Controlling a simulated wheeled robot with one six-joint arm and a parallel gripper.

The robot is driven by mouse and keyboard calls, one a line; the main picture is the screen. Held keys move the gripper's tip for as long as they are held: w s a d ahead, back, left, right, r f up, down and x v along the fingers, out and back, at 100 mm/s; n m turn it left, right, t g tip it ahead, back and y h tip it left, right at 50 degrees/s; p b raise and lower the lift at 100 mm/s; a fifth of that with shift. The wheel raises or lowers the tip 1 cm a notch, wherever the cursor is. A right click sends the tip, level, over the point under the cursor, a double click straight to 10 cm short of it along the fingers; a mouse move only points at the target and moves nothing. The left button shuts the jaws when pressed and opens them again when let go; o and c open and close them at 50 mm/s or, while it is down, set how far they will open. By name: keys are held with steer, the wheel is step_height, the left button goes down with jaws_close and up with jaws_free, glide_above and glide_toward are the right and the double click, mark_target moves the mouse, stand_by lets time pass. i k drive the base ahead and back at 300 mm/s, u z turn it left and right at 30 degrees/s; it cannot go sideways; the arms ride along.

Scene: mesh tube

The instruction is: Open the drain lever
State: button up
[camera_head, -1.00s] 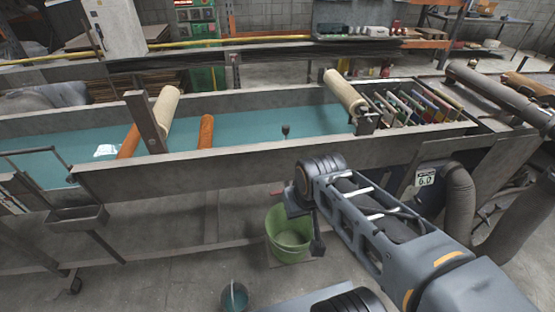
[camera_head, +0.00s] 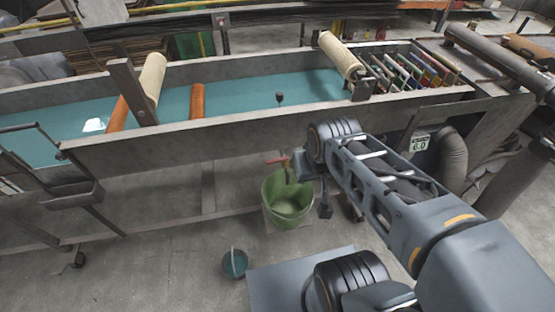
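The red drain lever (camera_head: 277,161) sticks out to the left below the front wall of the long tank (camera_head: 160,148), just above a green bucket (camera_head: 288,197). A thin drain pipe under the lever points down into the bucket, partly hidden. My gripper (camera_head: 325,211) hangs at the end of my arm, to the right of the lever and over the bucket's right edge. It looks small and dark, apart from the lever in the picture. I cannot tell whether its fingers are open.
A small bucket of bluish liquid (camera_head: 235,263) stands on the floor at the front. The tank holds teal liquid, rollers and a rack of coloured frames (camera_head: 415,68). A side tray (camera_head: 72,195) hangs at the left. The floor at lower left is clear.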

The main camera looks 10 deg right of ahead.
mark_target(286, 158)
steer(key=u, duration=0.5)
steer(key=k, duration=0.7)
steer(key=u, duration=0.7)
steer(key=k, duration=0.4)
steer(key=u, duration=1.05)
steer(key=i, duration=0.95)
steer(key=z, duration=1.15)
steer(key=i, duration=0.9)
steer(key=z, duration=1)
